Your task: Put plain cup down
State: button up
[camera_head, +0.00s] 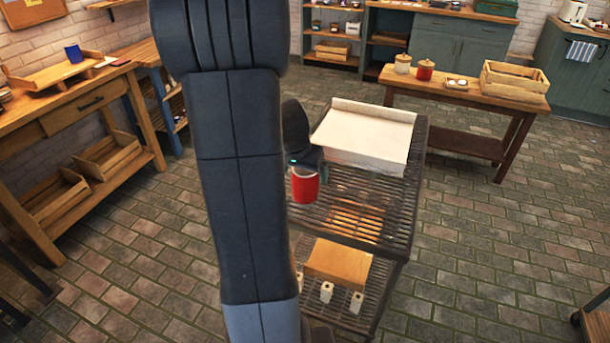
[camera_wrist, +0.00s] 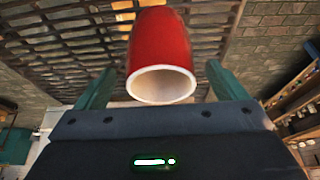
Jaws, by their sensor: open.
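A plain red cup (camera_head: 305,188) with a white inside is at the dark slatted cart (camera_head: 375,228), just below my gripper (camera_head: 305,165). The wrist view shows the red cup (camera_wrist: 160,45) with its white-rimmed mouth toward the camera. My gripper (camera_wrist: 160,84) is open there, with one green finger on each side of the cup and gaps visible between. The cup's base is not clear in the head view, so I cannot tell exactly how it rests on the slats.
A wooden block (camera_head: 338,262) and several small white rolls sit on the lower shelf. A blue cup (camera_head: 73,53) stands on the left workbench. A wooden crate (camera_head: 515,80) and red canister (camera_head: 425,69) are on the right table.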

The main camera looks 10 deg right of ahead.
jog(key=v, duration=0.9)
